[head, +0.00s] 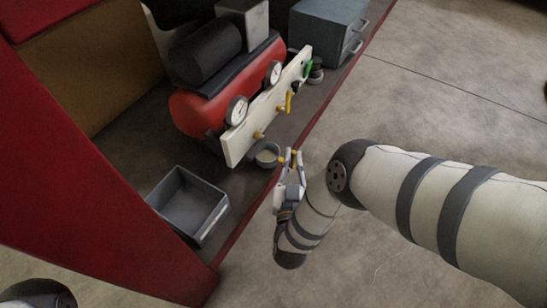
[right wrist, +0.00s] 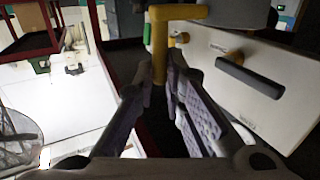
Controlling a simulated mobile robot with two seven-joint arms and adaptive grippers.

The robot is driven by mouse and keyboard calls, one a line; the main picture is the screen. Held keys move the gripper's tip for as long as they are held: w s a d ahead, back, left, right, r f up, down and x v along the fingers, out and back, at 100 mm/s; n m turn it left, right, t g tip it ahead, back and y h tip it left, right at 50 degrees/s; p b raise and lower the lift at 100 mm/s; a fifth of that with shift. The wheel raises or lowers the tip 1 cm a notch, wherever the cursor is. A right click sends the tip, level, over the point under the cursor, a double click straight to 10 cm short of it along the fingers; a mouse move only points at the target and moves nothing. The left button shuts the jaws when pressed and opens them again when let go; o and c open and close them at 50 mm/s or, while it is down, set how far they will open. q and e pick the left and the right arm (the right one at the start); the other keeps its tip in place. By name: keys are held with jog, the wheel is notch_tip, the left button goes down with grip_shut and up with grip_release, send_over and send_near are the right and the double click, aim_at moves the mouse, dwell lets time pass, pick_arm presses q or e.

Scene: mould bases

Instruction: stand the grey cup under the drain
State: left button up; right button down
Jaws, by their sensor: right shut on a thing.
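The small grey cup (head: 267,155), pale inside, stands upright on the shelf at the foot of the white panel. A brass fitting (head: 259,134), apparently the drain, sticks out of the panel just above it; exact alignment cannot be told. My right gripper (head: 290,161) is just right of the cup, by the shelf's front edge. It is shut on a yellow piece, which shows as a T-shaped handle (right wrist: 160,55) between the fingertips in the right wrist view. My left gripper is out of view.
The red compressor tank (head: 196,113) with two gauges stands behind the panel (head: 240,145). Yellow (head: 289,101) and green (head: 308,68) handles project from the panel. A grey open tray (head: 204,224) lies front left, and a blue-grey drawer box (head: 325,30) stands at the back.

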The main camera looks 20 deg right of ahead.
aim_at(276, 156)
jog(key=w+a, duration=0.1)
jog(key=w+a+b, duration=0.2)
jog(key=w, duration=0.1)
jog(key=shift+a+f, duration=0.1)
jog(key=shift+f, duration=0.25)
jog(key=shift+f+b, duration=0.35)
jog(key=shift+b, duration=0.05)
jog(key=c, duration=2)
grip_release()
jog(key=shift+f, duration=0.15)
jog(key=shift+o, duration=0.3)
